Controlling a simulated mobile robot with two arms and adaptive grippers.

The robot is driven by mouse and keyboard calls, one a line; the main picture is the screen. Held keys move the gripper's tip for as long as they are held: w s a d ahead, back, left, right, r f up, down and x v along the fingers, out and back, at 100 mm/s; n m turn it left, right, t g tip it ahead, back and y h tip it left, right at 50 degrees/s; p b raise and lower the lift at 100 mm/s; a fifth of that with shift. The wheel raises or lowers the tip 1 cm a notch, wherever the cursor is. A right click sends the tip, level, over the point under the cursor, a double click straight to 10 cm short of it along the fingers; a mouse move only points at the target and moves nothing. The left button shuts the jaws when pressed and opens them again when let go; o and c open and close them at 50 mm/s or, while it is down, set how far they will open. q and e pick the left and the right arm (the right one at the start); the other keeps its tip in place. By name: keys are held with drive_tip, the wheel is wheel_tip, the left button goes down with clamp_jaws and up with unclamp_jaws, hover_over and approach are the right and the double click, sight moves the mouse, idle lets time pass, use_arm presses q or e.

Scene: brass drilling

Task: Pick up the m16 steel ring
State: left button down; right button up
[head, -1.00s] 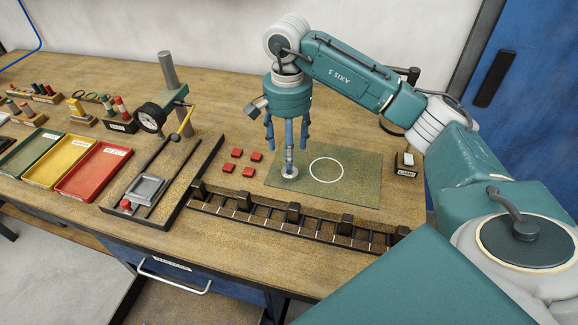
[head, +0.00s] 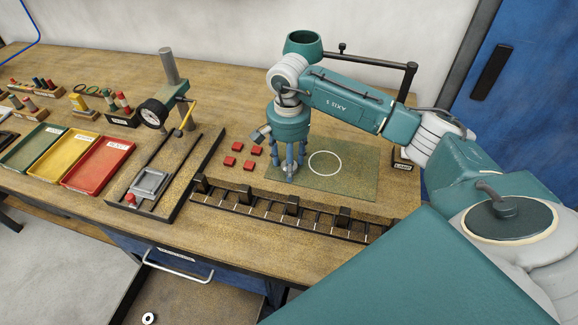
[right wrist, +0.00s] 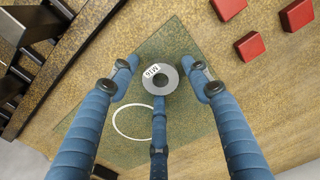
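The m16 steel ring (right wrist: 170,84), a flat grey washer marked M16, lies on the green mat (right wrist: 183,43) in the right wrist view. In the head view the mat (head: 345,178) is on the table, and the ring is mostly hidden behind my fingers at its left edge. My right gripper (head: 289,172) points straight down over the ring, its three blue fingers spread. In the right wrist view the gripper (right wrist: 160,82) has two fingertips either side of the ring with gaps, and the third close to its lower edge. My left gripper is not in view.
Several red blocks (head: 250,163) lie just left of the mat. A black slotted rack (head: 270,213) runs along the front. A lamp (head: 304,43) stands behind my arm. A drill stand (head: 168,72) and coloured trays (head: 98,165) are left. A small round piece (head: 149,318) is low by the floor.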

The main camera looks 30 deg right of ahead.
drive_tip(key=c, duration=0.8)
drive_tip(key=shift+c, duration=0.6)
drive_tip(key=shift+r, duration=0.15)
